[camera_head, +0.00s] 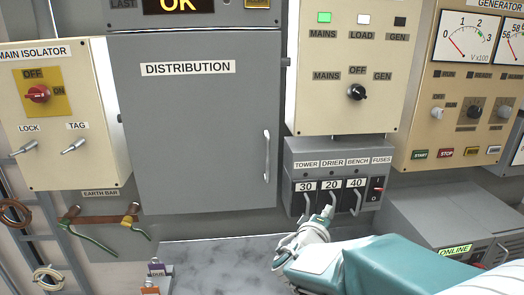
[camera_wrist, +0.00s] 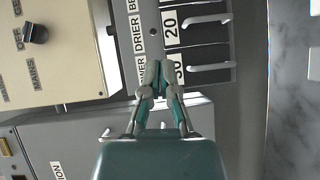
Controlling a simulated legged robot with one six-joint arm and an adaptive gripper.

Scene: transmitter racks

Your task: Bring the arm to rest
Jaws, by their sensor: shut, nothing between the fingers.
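My arm reaches in from the lower right of the head view, teal and white. My gripper (camera_head: 327,213) is in front of the lower part of the grey fuse panel (camera_head: 335,152), near the handles under 30 and 20. In the wrist view my gripper (camera_wrist: 158,72) is shut and empty, its fingertips together over the panel face by the TOWER and DRIER labels. Whether the tips touch the panel I cannot tell. Two fuse handles (camera_wrist: 208,72) show beside the fingers.
The closed grey DISTRIBUTION cabinet (camera_head: 195,120) stands left of the fuse panel. The main isolator box (camera_head: 70,115) is further left. The changeover panel (camera_head: 350,70) is above, and the generator panel (camera_head: 450,110) is at right. A grey marbled surface (camera_head: 220,265) below is mostly clear.

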